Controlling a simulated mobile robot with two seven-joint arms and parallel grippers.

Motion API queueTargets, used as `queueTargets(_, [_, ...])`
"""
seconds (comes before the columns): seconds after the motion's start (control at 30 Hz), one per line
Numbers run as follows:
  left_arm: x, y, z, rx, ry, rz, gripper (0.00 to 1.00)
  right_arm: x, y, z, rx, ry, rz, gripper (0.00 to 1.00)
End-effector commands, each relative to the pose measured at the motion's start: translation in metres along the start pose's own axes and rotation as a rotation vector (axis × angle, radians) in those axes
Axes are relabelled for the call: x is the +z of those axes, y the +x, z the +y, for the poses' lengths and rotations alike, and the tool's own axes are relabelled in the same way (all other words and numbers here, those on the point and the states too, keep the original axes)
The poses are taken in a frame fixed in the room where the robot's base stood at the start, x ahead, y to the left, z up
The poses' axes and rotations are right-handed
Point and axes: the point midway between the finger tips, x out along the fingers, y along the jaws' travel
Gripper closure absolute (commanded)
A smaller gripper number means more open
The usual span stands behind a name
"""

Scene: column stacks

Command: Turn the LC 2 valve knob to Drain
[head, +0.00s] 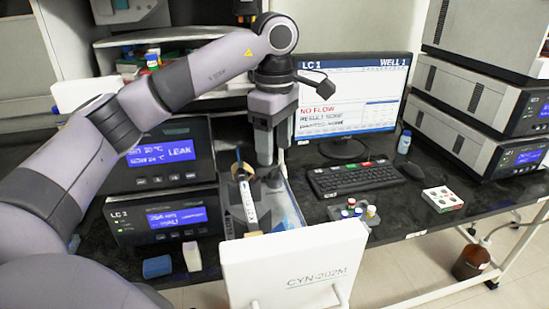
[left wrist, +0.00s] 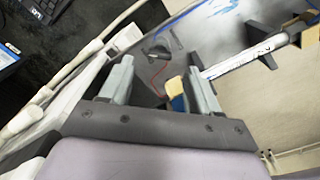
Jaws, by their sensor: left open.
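The LC 2 module (head: 160,212) is the lower dark box at the left, with a lit blue screen. I cannot make out its valve knob; it may be hidden. My left gripper (head: 268,178) points down over the open drawer (head: 290,275) marked CYN-202M, to the right of the LC 2 module. In the left wrist view, my left gripper (left wrist: 160,82) is open, its two grey fingers apart with no object clearly held. A tan block (left wrist: 175,92) shows near the right finger, and a thin red wire lies beyond. My right gripper is not in view.
A white column (head: 248,202) sits upright-tilted in the drawer; it also shows in the left wrist view (left wrist: 245,58). A LEAK module (head: 165,152) is above LC 2. A monitor (head: 350,95) reads NO FLOW. A keyboard (head: 350,178), vials (head: 352,210) and a blue block (head: 157,266) occupy the bench.

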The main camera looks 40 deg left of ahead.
Motion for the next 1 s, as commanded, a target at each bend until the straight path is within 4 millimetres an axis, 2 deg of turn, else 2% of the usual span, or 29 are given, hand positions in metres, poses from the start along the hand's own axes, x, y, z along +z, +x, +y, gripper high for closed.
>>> queueTargets(0.1, [0.0, -0.018, 0.0, 0.002, 0.0, 0.0, 0.38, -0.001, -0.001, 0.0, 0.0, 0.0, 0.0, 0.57])
queueTargets(0.23, [0.0, -0.028, 0.0, 0.001, 0.0, 0.0, 0.38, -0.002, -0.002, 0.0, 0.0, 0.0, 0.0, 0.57])
queueTargets(1.0, [0.0, -0.029, 0.0, -0.001, 0.0, 0.0, 0.38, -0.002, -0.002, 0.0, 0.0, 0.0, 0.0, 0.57])
